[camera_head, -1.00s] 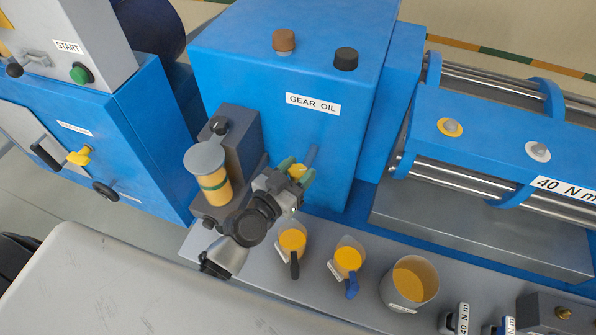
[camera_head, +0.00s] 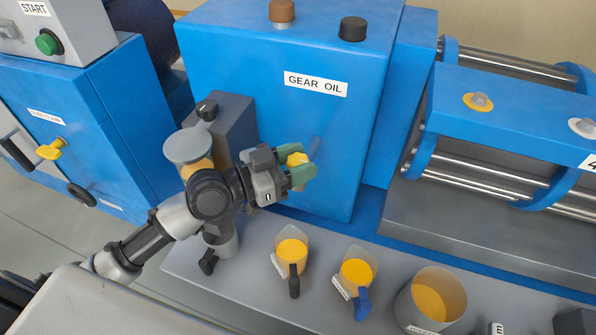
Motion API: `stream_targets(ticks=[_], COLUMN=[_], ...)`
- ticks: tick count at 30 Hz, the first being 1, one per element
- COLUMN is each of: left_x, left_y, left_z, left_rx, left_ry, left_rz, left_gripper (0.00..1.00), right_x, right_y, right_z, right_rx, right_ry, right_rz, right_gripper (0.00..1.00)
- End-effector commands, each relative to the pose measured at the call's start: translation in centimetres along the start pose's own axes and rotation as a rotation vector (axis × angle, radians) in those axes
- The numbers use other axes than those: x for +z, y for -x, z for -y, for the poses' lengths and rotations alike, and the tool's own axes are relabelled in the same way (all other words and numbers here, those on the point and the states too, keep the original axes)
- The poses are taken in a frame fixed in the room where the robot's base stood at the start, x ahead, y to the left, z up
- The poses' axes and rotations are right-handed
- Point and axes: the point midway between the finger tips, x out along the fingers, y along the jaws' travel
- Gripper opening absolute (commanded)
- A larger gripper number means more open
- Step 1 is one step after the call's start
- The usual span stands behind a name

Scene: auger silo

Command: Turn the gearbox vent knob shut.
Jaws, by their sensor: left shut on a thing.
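The blue gearbox housing (camera_head: 330,115) carries a "GEAR OIL" label on its front face. A small yellow knob (camera_head: 297,159) sits low on that face. My left gripper (camera_head: 299,166) has its green fingertips on either side of this knob and is shut on it. The fingers hide much of the knob, and its turn angle is hard to tell. A thin blue bar (camera_head: 314,146) shows just behind the fingertips. My right gripper is not in view.
A brown cap (camera_head: 283,11) and a black cap (camera_head: 352,28) stand on the housing. Two small yellow-filled cups (camera_head: 291,250) (camera_head: 357,270) and a larger one (camera_head: 431,298) stand on the grey ledge below.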

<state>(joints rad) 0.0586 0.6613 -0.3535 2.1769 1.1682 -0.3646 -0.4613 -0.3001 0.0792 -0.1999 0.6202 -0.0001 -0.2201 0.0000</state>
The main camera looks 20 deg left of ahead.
Motion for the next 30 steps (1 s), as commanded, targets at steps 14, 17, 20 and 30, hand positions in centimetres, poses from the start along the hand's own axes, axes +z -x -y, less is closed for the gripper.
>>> stream_targets(ticks=[14,17,20,30], left_x=[0.03,0.02,0.01,0.08], left_y=[-0.01,-0.01,-0.01,0.27], left_z=[-0.06,-0.06,-0.05,0.01], left_rx=[0.017,0.017,0.016,0.015], left_ry=[0.002,0.002,0.002,-0.001], left_rz=[0.002,0.002,0.002,0.001], left_gripper=[0.2,0.53,0.68,0.69], right_x=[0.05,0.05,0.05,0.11], right_y=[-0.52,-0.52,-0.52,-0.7], right_z=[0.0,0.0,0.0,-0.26], right_rx=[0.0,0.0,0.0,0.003], right_ry=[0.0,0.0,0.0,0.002], right_rz=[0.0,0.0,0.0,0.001], right_gripper=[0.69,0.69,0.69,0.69])
